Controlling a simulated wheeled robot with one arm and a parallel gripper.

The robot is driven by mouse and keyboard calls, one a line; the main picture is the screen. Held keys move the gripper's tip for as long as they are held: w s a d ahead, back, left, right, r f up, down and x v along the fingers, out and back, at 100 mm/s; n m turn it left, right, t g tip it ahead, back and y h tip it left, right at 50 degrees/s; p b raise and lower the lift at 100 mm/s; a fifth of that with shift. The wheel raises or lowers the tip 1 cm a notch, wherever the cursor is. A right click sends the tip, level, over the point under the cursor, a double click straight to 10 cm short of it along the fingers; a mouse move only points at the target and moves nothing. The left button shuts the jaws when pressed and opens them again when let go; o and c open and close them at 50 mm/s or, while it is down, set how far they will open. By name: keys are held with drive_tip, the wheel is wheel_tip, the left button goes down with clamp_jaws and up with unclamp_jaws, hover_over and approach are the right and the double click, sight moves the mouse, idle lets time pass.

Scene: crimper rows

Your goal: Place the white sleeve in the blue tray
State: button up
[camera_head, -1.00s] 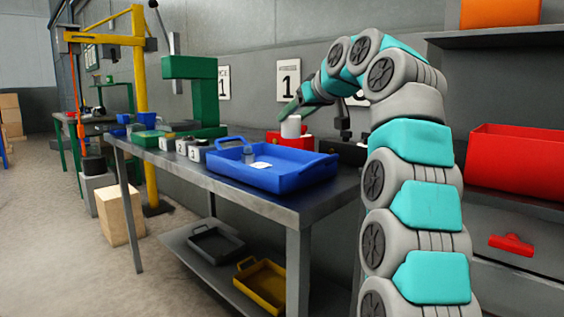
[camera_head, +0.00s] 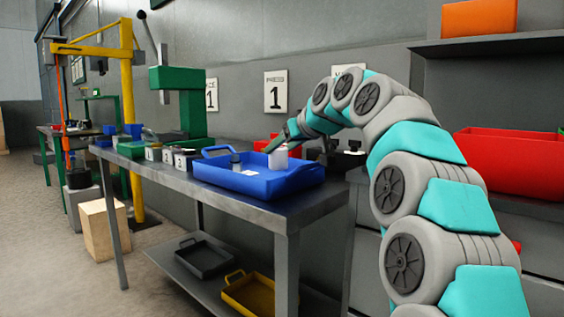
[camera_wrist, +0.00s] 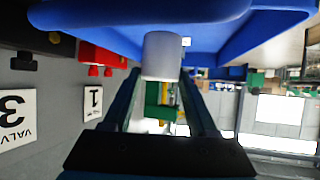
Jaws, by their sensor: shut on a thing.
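My gripper (camera_head: 279,145) is shut on the white sleeve (camera_head: 278,161), a plain white cylinder. In the wrist view, the sleeve (camera_wrist: 162,52) is between my two dark fingertips (camera_wrist: 161,74). In the head view, the sleeve shows at the back right part of the blue tray (camera_head: 290,185), upright or nearly so. I cannot tell whether it touches the tray floor. The tray stands on the metal bench. A small grey cylinder and a white label (camera_head: 250,172) lie in its left and middle part. The tray (camera_wrist: 130,15) also fills the top of the wrist view.
Numbered grey blocks (camera_head: 180,159) and a green tray (camera_head: 131,149) stand left of the blue tray. A green press (camera_head: 181,95) rises behind them. A red object (camera_head: 268,144) is behind the tray. A black tray (camera_head: 203,257) and a yellow tray (camera_head: 250,292) are on the lower shelf.

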sight(284, 159)
drive_tip(key=shift+f, duration=1.7)
drive_tip(key=shift+f, duration=0.1)
drive_tip(key=o, duration=1.4)
drive_tip(key=shift+c, duration=0.2)
drive_tip(key=shift+s+d+r, duration=0.1)
drive_tip(key=shift+r, duration=0.15)
drive_tip(key=v, duration=1.1)
drive_tip(key=shift+s+d+b, duration=0.15)
drive_tip(key=shift+s+b, duration=0.15)
drive_tip(key=shift+b, duration=0.1)
